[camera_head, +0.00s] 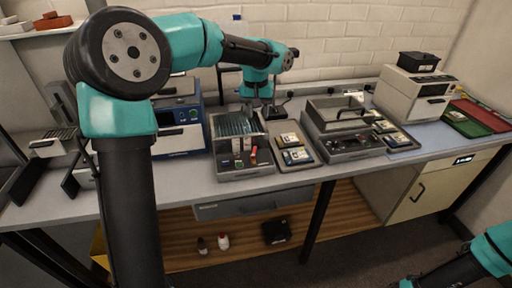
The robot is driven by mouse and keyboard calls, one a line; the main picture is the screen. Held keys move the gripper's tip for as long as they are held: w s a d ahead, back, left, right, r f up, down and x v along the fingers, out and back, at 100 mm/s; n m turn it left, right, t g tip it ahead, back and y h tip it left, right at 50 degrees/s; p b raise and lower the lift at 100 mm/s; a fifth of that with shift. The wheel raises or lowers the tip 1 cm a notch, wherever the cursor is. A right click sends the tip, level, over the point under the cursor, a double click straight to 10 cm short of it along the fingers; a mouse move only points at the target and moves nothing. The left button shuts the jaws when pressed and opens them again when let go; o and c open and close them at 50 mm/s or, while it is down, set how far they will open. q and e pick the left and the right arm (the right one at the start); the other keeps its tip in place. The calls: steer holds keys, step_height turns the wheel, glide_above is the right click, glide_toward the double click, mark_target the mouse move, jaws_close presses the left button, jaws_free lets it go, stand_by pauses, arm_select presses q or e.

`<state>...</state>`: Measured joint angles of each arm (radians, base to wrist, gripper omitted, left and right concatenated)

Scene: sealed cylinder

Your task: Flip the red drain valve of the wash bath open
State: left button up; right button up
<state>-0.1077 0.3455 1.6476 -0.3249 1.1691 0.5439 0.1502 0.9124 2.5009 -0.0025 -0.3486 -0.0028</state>
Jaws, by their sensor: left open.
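The wash bath (246,174) is a grey open box on the bench, with a row of slats or a rack inside its rear part. A small red piece (253,154), which looks like the drain valve, shows at its front beside a pale block. Its exact position is too small to tell. My left gripper (257,108) hangs over the rear right of the bath, fingers down, open and empty, apart from the red piece.
A blue-fronted device (181,141) stands left of the bath. A grey tray with cards (290,140) and a grey machine (345,145) stand to its right. A beige machine (412,95) is at the back right. The bench's front strip is mostly clear.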

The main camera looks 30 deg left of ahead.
mark_target(254, 150)
arm_select(q)
steer(key=shift+a+r+y, duration=0.15)
steer(key=shift+a+r, duration=0.2)
steer(key=shift+r, duration=0.2)
steer(key=shift+a+r+y, duration=0.15)
steer(key=shift+a+r, duration=0.2)
steer(key=shift+r, duration=0.2)
step_height(254, 150, down, 18)
steer(key=shift+r, duration=0.25)
steer(key=shift+c, duration=0.4)
jaws_close()
